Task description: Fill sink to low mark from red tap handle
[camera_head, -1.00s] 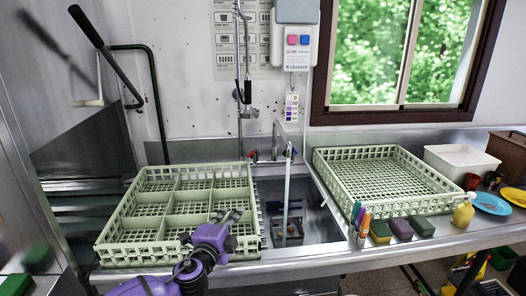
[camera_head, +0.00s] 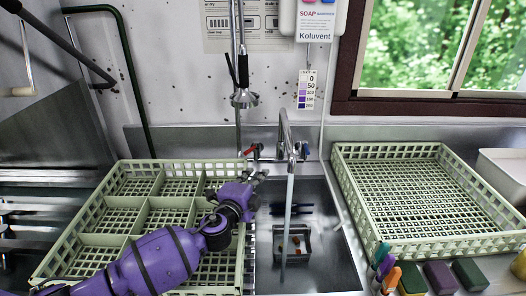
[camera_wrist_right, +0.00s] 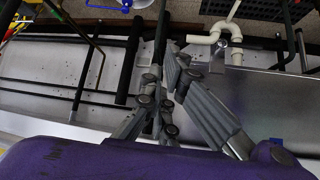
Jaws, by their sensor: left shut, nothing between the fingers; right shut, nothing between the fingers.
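The red tap handle (camera_head: 250,149) sits left of the tap (camera_head: 284,135) on the wall behind the sink (camera_head: 325,240). A blue handle (camera_head: 305,150) is on its right. A pale stream of water (camera_head: 288,215) falls from the spout into the sink. I cannot make out the water level or a low mark. My left gripper (camera_head: 258,174), on a purple arm, is shut and empty just below the red handle; I cannot tell whether it touches. My right gripper (camera_wrist_right: 165,65) shows in the right wrist view, shut and empty, away from the tap.
A pale green divided rack (camera_head: 75,235) lies left of the sink, under my left arm. Another green rack (camera_head: 345,190) lies to the right. Markers (camera_head: 384,265) and sponges (camera_head: 440,277) stand at the front right. A small caddy (camera_head: 292,243) sits in the sink. A spray head (camera_head: 243,97) hangs above.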

